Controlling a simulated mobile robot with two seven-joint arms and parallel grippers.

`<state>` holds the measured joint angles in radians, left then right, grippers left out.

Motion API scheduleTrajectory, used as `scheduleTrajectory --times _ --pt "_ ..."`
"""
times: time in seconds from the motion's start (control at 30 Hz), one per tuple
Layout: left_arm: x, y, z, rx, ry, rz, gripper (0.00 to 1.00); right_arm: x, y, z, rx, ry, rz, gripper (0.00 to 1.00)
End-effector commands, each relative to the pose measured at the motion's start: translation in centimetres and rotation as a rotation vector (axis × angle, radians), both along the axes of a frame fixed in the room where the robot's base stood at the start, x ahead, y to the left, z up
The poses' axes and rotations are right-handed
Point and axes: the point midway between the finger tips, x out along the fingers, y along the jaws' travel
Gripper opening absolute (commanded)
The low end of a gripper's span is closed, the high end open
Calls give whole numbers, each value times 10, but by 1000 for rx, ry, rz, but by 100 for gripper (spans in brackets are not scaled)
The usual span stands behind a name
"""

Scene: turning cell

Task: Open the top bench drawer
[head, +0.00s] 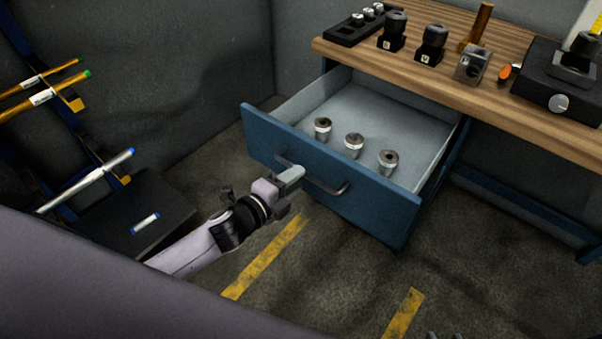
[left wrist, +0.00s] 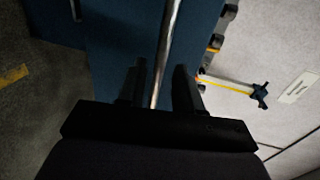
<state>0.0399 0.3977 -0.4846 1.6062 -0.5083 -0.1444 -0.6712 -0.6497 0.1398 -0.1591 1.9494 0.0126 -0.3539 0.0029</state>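The top bench drawer (head: 325,178) has a blue front and stands pulled out from under the wooden bench, its pale inside showing. Its dark bar handle (head: 333,189) runs across the front. My left gripper (head: 291,194) is in front of the drawer, near the handle's left end. In the left wrist view the handle bar (left wrist: 168,45) runs between the two fingers of my left gripper (left wrist: 160,82), which stand apart with a gap beside the bar. Small grey shapes at the bottom edge of the head view may be tips of my right gripper; its state does not show.
Several metal collets, one of them this collet (head: 354,142), stand in the drawer. The bench top (head: 400,62) carries holders, a block and a black device. A rack with rods (head: 85,180) stands at left. The floor before the drawer is clear, with yellow stripes (head: 265,258).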

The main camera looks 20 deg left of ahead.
Motion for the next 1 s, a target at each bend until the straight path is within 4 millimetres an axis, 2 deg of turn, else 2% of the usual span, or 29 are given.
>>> scheduleTrajectory --times 0.1,0.27,0.87,1.0 --pt "-15 6 3 1 1 1 35 0 0 0 0 0 0 43" --pt "-26 10 5 1 1 1 35 0 0 0 0 0 0 43" --pt "-29 11 7 -2 1 1 35 0 0 0 0 -1 0 43" --pt "-40 9 -2 -90 56 36 35 0 0 1 0 -1 0 43"
